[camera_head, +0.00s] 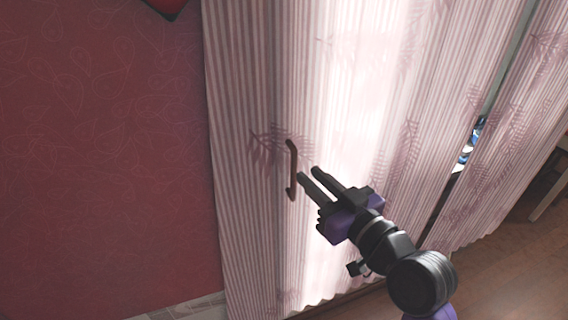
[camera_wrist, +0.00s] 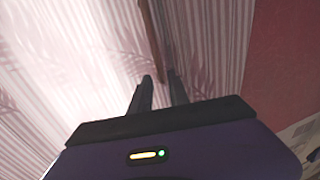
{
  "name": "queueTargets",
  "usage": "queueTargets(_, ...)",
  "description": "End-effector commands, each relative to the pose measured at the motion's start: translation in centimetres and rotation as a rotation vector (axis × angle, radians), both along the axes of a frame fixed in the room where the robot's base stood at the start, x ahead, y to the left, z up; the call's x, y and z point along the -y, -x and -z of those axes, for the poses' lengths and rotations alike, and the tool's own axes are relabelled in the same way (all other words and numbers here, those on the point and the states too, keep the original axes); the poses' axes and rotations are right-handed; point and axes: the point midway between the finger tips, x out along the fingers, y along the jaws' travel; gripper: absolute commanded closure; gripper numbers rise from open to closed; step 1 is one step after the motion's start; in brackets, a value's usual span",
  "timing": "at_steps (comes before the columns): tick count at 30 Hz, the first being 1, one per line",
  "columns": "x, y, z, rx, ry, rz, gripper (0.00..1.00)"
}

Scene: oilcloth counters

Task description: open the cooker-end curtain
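The curtain (camera_head: 245,200) is pale pink with stripes and leaf prints, and hangs in folds over a bright window. It also fills the upper left of the wrist view (camera_wrist: 70,60). A slim brown upright handle (camera_head: 293,165) is on the curtain near its left edge; the wrist view shows it as a brown bar (camera_wrist: 151,35) coming down toward my fingertips. My gripper (camera_head: 308,173) is just right of the handle, its two dark fingers parted with a narrow gap. In the wrist view (camera_wrist: 159,78) the bar's lower end lies between the fingertips; I cannot tell whether they touch.
A red patterned wall (camera_head: 100,150) stands left of the curtain. On the right, a gap separates this curtain from another panel (camera_head: 510,150), with something blue and white (camera_head: 468,150) showing in it. Wooden floor (camera_head: 500,265) is clear at the lower right.

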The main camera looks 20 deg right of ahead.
Motion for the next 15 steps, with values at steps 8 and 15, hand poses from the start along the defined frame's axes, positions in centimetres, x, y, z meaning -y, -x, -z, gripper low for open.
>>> queueTargets(8, -0.9, -4.0, -0.4, 0.001, 0.000, -0.001, 0.78)
queueTargets(15, -1.3, -6.6, -0.2, 0.002, 0.001, 0.001, 0.78)
